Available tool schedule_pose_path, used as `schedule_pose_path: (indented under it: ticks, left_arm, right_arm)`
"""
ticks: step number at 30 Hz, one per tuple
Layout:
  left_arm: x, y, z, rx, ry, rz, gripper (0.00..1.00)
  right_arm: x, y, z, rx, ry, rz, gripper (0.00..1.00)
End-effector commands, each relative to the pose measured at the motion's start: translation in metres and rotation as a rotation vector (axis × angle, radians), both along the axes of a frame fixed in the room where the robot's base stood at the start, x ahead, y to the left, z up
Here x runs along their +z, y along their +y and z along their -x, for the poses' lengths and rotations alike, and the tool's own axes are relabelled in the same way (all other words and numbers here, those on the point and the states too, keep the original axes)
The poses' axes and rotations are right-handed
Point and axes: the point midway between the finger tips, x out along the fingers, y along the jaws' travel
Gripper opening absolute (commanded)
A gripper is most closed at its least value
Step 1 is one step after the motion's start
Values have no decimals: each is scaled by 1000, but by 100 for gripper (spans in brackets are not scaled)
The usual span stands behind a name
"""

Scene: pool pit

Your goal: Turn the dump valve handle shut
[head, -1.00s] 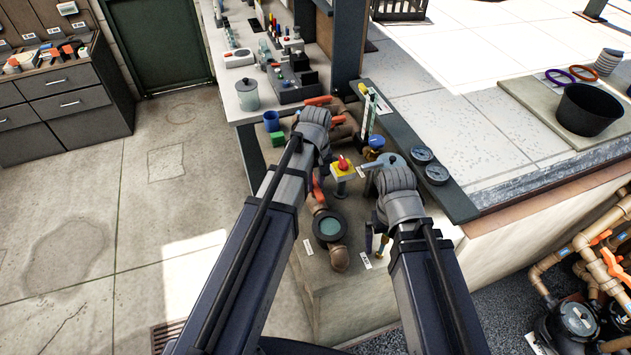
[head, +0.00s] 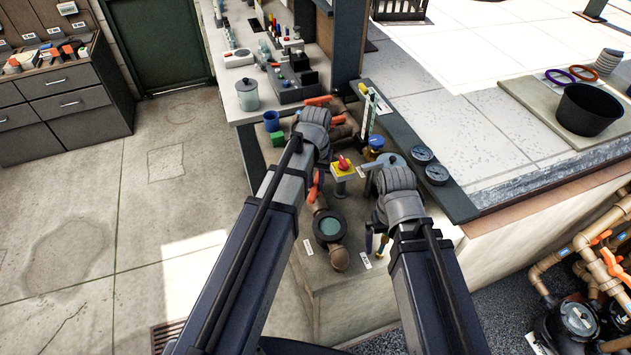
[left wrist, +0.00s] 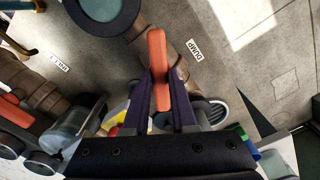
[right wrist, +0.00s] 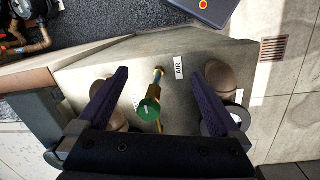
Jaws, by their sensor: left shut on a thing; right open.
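The dump valve handle is an orange lever (left wrist: 158,55) on a brown pipe, beside a label reading DUMP (left wrist: 194,50) in the left wrist view. My left gripper (left wrist: 160,102) is shut on this lever, with a dark finger along each side. In the head view the lever's end (head: 316,187) shows below my left wrist, and the fingers are mostly hidden. My right gripper (right wrist: 165,95) is open, its fingers spread on either side of a green knob (right wrist: 149,109) by the AIR label, apparently without touching it.
A round sight glass (head: 329,226) sits on the pipe near the lever. A red and yellow button box (head: 343,167) stands between my arms. Another orange lever (head: 318,100) is farther back. Two gauges (head: 437,174) lie at right. The floor at left is clear.

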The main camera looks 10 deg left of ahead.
Motion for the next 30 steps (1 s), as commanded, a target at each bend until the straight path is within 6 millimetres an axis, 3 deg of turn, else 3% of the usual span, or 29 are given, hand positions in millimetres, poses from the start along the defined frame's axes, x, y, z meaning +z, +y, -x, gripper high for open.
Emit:
schedule_pose_path:
  ticks: [18,30]
  left_arm:
    - [0,0,0,-583,0,0,0]
    - [0,0,0,-873,0,0,0]
  right_arm:
    - [0,0,0,0,0,0,100]
    - [0,0,0,0,0,0,100]
